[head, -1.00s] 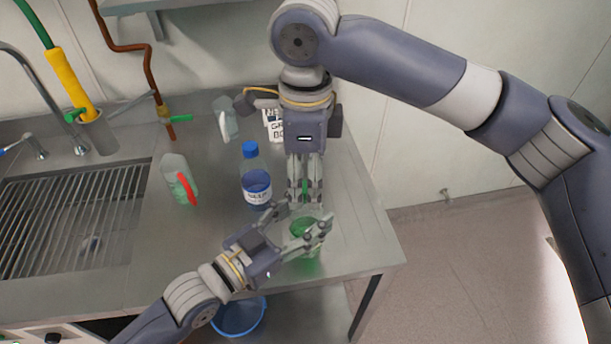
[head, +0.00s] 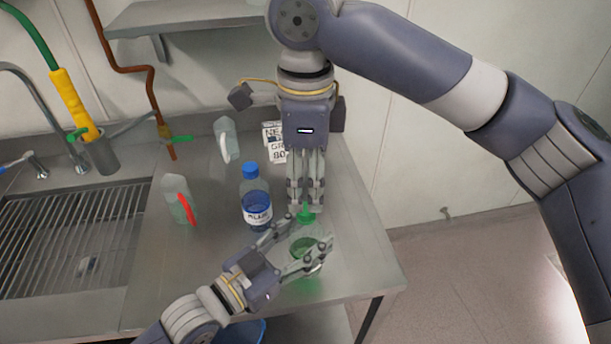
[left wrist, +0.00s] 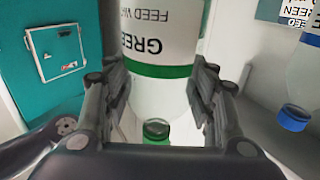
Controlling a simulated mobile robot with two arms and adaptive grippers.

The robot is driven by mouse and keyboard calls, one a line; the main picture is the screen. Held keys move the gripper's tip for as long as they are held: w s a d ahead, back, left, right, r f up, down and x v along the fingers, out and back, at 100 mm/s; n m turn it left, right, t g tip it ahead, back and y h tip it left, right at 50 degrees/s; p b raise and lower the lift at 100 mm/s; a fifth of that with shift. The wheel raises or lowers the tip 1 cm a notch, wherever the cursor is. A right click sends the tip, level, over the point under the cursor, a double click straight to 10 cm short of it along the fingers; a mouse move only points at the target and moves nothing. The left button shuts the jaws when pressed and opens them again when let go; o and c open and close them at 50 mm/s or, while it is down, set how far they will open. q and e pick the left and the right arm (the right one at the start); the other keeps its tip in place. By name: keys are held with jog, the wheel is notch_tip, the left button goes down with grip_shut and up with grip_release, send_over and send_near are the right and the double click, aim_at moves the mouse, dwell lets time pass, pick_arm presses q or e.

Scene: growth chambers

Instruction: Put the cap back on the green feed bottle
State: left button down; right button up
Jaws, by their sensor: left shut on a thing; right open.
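The green feed bottle (head: 304,250) stands upright near the table's right front corner, partly hidden by fingers. My left gripper (head: 309,236) is shut around it. In the left wrist view the bottle (left wrist: 163,40) appears upside down, with its white label and green band between the fingers (left wrist: 160,95). The green cap (head: 307,214) is at the top of the bottle's neck, and it also shows in the left wrist view (left wrist: 156,130). I cannot tell whether it is fully seated. My right gripper (head: 306,205) is open and points down just above the cap.
A blue-capped bottle (head: 257,213) stands close left of my grippers. A clear jug with a red handle (head: 178,200), another clear container (head: 226,140) and a lettered sign (head: 274,142) stand farther off. The sink grating (head: 65,235) is at the left.

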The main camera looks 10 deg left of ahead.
jog(key=n, duration=0.4)
jog(key=shift+r+n, duration=0.2)
jog(key=shift+n, duration=0.1)
jog(key=n, duration=0.9)
jog(key=shift+r, duration=0.2)
jog(key=n, duration=0.6)
jog(key=shift+r+n, duration=0.2)
jog(key=shift+n, duration=0.1)
jog(key=n, duration=0.4)
jog(key=shift+r+n, duration=0.1)
jog(key=shift+n, duration=0.2)
jog(key=n, duration=0.3)
jog(key=shift+s+r, duration=0.1)
jog(key=n, duration=0.6)
jog(key=shift+r, duration=0.2)
jog(key=n, duration=0.3)
jog(key=shift+r, duration=0.1)
jog(key=n, duration=0.5)
jog(key=shift+r, duration=0.1)
jog(key=n, duration=0.4)
jog(key=shift+r+n, duration=0.15)
jog(key=shift+n, duration=0.15)
jog(key=n, duration=0.3)
jog(key=shift+r, duration=0.1)
jog(key=n, duration=0.6)
jog(key=shift+r+n, duration=0.2)
jog(key=shift+n, duration=0.2)
